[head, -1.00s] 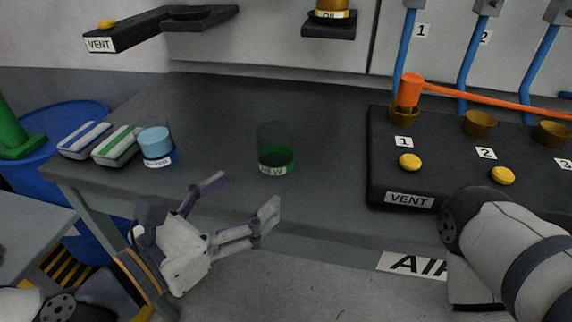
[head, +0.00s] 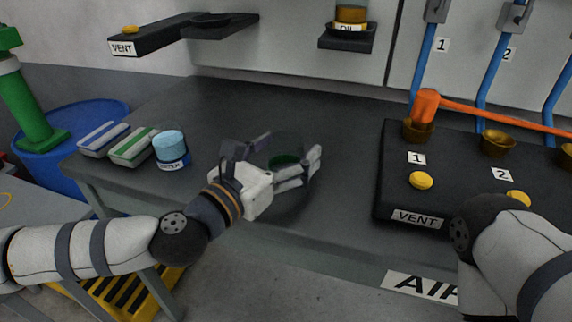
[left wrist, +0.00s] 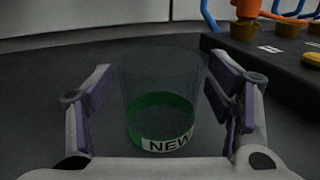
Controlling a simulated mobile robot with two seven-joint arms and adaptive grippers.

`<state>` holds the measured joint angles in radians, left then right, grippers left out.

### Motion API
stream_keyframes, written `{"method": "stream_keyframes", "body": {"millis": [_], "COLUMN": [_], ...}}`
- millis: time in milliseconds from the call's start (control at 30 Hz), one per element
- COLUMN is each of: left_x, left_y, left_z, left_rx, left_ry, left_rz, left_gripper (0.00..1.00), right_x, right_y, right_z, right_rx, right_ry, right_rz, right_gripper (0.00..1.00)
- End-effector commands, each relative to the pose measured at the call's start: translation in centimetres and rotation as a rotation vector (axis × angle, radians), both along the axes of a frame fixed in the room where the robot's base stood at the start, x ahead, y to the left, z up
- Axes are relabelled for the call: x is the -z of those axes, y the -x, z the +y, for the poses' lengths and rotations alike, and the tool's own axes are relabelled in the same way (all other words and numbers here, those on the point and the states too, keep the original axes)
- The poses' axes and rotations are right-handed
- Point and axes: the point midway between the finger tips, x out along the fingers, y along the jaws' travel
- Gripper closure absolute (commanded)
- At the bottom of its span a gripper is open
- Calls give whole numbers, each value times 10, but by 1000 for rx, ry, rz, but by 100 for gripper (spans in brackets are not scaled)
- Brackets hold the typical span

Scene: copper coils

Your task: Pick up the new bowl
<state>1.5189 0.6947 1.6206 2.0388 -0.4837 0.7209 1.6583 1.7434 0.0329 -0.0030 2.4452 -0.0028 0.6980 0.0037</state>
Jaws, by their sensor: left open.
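The new bowl is a clear, dark-tinted cup with a green band at its base and a white "NEW" label. In the left wrist view the new bowl (left wrist: 160,110) stands upright on the dark table, centred between my fingers. In the head view the new bowl (head: 287,160) is partly hidden behind my left gripper. My left gripper (head: 290,160) is open, with a finger on each side of the bowl; it also shows in the left wrist view (left wrist: 168,105). Gaps show between the fingers and the bowl. My right gripper is out of view; only my right arm shows.
A blue "WATER" container (head: 171,150) and two flat cases, one green-striped (head: 132,146) and one blue-striped (head: 103,140), stand left on the table (head: 320,110). The black numbered panel (head: 392,170) with brass cups and yellow buttons stands right. A shelf (head: 346,43) holds an oil container (head: 350,18).

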Motion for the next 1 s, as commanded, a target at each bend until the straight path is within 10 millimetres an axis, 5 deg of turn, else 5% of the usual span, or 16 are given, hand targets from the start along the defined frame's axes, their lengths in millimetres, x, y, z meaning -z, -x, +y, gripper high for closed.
{"method": "stream_keyframes", "body": {"millis": [167, 400, 767, 1000], "left_x": [0, 0, -6, -53], "left_y": [0, 0, 0, 14], "left_z": [0, 0, 0, 0], "left_rx": [0, 0, 0, 3], "left_ry": [0, 0, 1, 2], "left_rz": [0, 0, -3, -10], "left_gripper": [26, 80, 81, 81], "right_x": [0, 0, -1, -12], "right_y": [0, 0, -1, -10], "right_z": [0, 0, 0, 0], "right_rx": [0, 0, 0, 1], "right_ry": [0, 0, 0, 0], "right_rz": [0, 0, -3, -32], "right_gripper": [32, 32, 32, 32]}}
